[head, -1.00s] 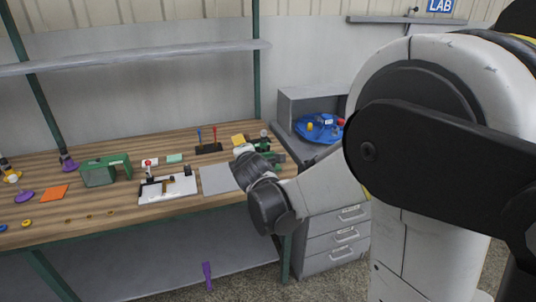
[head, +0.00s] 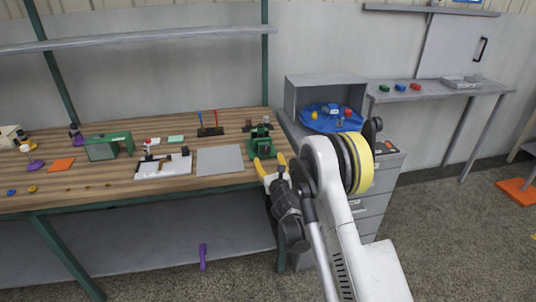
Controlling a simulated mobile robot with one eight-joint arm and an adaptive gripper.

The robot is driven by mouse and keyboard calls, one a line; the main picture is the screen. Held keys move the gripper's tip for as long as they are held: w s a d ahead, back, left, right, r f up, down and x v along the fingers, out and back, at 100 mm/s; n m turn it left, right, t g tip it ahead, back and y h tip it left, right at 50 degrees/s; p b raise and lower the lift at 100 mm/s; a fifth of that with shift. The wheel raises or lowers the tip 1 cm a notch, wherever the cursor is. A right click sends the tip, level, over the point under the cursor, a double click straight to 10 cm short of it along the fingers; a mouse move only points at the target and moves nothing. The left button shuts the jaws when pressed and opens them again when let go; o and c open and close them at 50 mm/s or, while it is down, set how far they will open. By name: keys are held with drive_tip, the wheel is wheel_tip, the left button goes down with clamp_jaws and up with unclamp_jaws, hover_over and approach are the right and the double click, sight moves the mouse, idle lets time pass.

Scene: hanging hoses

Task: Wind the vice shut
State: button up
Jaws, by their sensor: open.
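A small green vice (head: 262,143) stands near the right end of the wooden workbench, close to its front edge. Its handle and the gap between its jaws are too small to make out. My gripper (head: 272,166) is open, with its yellow fingers pointing up towards the vice from just in front of the bench edge. The fingers look empty. I cannot tell whether they touch the vice.
The workbench (head: 110,178) holds a grey mat (head: 220,160), a white board (head: 163,166) and a green arch-shaped block (head: 108,147). A grey cabinet with a blue turntable (head: 332,118) stands right of it. A side shelf (head: 440,92) holds coloured buttons.

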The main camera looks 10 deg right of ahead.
sight(266, 151)
drive_tip(key=w+b, duration=0.1)
drive_tip(key=w, duration=0.5)
drive_tip(key=shift+w+d+b, duration=0.1)
drive_tip(key=shift+w+b, duration=0.15)
drive_tip(key=shift+b, duration=0.05)
drive_tip(key=c, duration=1.2)
